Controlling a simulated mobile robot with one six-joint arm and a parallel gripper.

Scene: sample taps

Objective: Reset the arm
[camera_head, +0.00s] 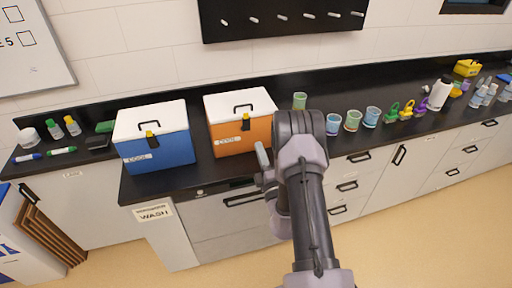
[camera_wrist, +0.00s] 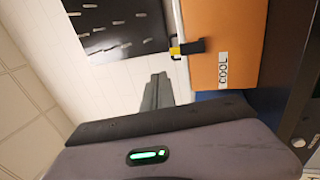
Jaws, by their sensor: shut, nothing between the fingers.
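My arm rises from the bottom of the head view and bends at the counter's front edge. My gripper (camera_head: 262,155) points up and left, in front of the orange cooler box (camera_head: 242,128). In the wrist view my gripper (camera_wrist: 158,80) shows as grey fingers close together, shut and empty. The orange box (camera_wrist: 225,40) stands to their right there, with a black and yellow latch and a "COOL" label. I cannot tell the gap between the fingers and the box.
A blue cooler box (camera_head: 155,142) stands to the left on the black counter (camera_head: 190,177). Several cups, including a blue one (camera_head: 334,124), stand right of my arm. A black peg board (camera_head: 285,20) hangs on the wall. The floor (camera_head: 430,235) at right is clear.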

